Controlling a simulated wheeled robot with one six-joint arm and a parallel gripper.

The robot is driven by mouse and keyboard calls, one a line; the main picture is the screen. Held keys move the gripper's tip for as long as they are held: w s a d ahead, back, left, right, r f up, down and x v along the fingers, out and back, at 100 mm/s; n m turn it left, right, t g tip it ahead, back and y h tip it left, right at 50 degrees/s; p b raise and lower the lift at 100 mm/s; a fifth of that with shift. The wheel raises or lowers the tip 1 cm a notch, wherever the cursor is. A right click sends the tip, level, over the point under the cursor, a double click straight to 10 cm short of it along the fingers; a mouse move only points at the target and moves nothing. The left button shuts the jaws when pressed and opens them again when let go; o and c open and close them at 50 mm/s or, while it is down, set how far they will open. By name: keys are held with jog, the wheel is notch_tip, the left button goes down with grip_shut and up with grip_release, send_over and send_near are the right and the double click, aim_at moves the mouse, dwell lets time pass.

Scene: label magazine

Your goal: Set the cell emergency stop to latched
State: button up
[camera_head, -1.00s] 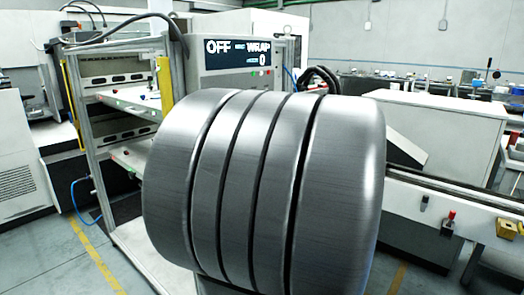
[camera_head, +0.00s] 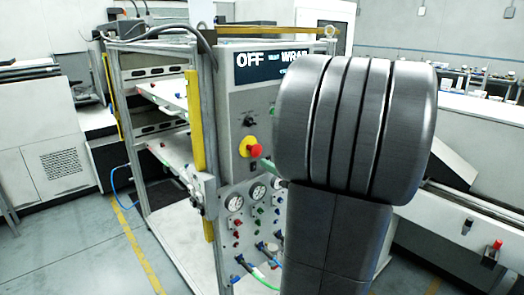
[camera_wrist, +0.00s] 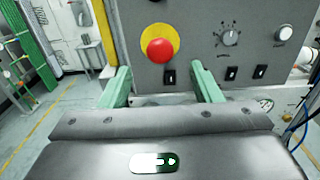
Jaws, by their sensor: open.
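The emergency stop (camera_head: 256,151) is a red mushroom button on a yellow round plate, on the grey control panel (camera_head: 236,105) below the display. In the wrist view the red button (camera_wrist: 160,50) faces the camera, a little above the gap between the fingers. My gripper (camera_wrist: 160,82) has two green fingers, spread apart with nothing between them. A green fingertip shows beside the button's lower right in the head view; I cannot tell whether it touches. Whether the button is pressed in cannot be told.
A selector knob (camera_wrist: 230,37) and another white knob (camera_wrist: 283,33) sit right of the button. Gauges (camera_head: 233,201), valves and hoses fill the lower panel. A yellow post (camera_head: 196,120) stands left of the panel.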

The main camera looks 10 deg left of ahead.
aim_at(258, 150)
jog(key=x, duration=0.7)
jog(key=shift+a+p, duration=0.1)
jog(key=shift+p, duration=0.3)
grip_shut()
jog(key=shift+x, duration=0.85)
jog(key=shift+c, duration=2.2)
grip_release()
jog(key=o, duration=0.4)
jog(key=shift+w, duration=0.1)
jog(key=shift+o, duration=0.2)
